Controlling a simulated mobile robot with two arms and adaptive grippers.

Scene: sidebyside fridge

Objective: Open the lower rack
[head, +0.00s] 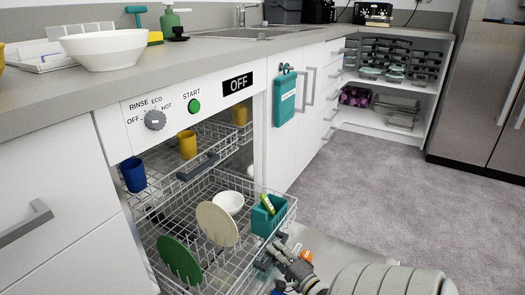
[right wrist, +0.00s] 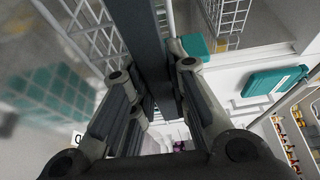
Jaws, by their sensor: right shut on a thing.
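The dishwasher's lower rack (head: 222,258) is a white wire basket, standing out of the dishwasher over its lowered door (head: 325,242). It holds a green plate (head: 180,262), a cream plate (head: 217,224), a white bowl (head: 229,202) and a teal cutlery basket (head: 268,214). My right gripper (head: 279,256) is at the rack's front edge. In the right wrist view its fingers (right wrist: 160,88) close around a dark bar (right wrist: 153,40), which looks like the rack's handle. The exact contact is partly hidden. My left gripper is not in view.
The upper rack (head: 165,172) with a blue cup (head: 133,174) and a yellow cup (head: 187,144) overhangs the lower rack's back. A white bowl (head: 105,49) stands on the counter (head: 60,92). Free grey floor (head: 420,205) lies to the right, before the fridge (head: 480,95).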

